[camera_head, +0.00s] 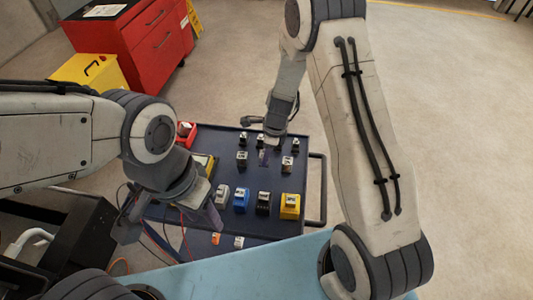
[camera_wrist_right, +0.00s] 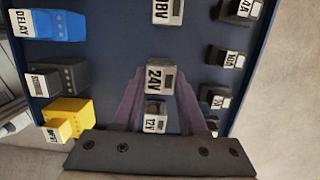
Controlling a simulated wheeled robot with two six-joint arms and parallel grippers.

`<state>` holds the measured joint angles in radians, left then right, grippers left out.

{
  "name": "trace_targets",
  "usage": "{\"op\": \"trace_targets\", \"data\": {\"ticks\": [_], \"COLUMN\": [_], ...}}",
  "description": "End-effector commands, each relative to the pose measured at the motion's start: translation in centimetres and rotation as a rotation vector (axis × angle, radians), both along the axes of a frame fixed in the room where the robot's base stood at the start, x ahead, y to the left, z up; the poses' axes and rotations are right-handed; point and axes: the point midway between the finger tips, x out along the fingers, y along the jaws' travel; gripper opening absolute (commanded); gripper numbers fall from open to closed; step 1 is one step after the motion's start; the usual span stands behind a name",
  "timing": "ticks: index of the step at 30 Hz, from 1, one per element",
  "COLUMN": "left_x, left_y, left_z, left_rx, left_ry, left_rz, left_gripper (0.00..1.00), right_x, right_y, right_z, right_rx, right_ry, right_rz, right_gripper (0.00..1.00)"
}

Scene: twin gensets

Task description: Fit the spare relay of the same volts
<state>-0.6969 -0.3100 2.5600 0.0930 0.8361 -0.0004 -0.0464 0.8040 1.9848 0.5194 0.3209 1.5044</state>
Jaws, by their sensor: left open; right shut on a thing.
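In the right wrist view, the purple fingers of my right gripper (camera_wrist_right: 157,105) are closed around a relay marked 24V (camera_wrist_right: 160,77). A relay marked 12V (camera_wrist_right: 155,117) shows below it between the fingers, and a relay ending in 8V (camera_wrist_right: 168,10) is cut by the top edge. In the head view my right gripper (camera_head: 262,157) is over the dark tray, between two small relays (camera_head: 242,158) and (camera_head: 288,162). I cannot tell if the 24V relay is lifted. My left gripper (camera_head: 170,220) is open and empty at the tray's left side, near wires.
The tray (camera_head: 190,240) also holds a blue DELAY block (camera_head: 240,199), a black block (camera_head: 263,203), a yellow block (camera_head: 290,206) and several small ampere-marked parts (camera_wrist_right: 228,58). A red bin (camera_head: 186,130) is at its back left. A red cabinet (camera_head: 130,40) stands behind.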

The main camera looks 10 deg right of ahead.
Motion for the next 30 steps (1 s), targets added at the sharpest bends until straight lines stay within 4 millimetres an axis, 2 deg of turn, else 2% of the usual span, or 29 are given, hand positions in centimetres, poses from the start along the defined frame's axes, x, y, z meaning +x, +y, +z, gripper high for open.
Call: {"op": "trace_targets", "data": {"ticks": [14, 27, 30], "left_x": [0.0, 0.0, 0.0], "left_y": [0.0, 0.0, 0.0], "left_z": [1.7, 6.2, 6.6], "left_rx": [0.0, 0.0, 0.0], "left_ry": [0.0, 0.0, 0.0], "left_rz": [0.0, 0.0, 0.0], "left_gripper": [0.5, 0.5, 0.5], "right_x": [0.0, 0.0, 0.0], "right_y": [0.0, 0.0, 0.0], "right_z": [1.6, 5.8, 6.2], "right_rx": [0.0, 0.0, 0.0], "right_ry": [0.0, 0.0, 0.0], "right_rz": [0.0, 0.0, 0.0], "right_gripper": [0.0, 0.0, 0.0]}}
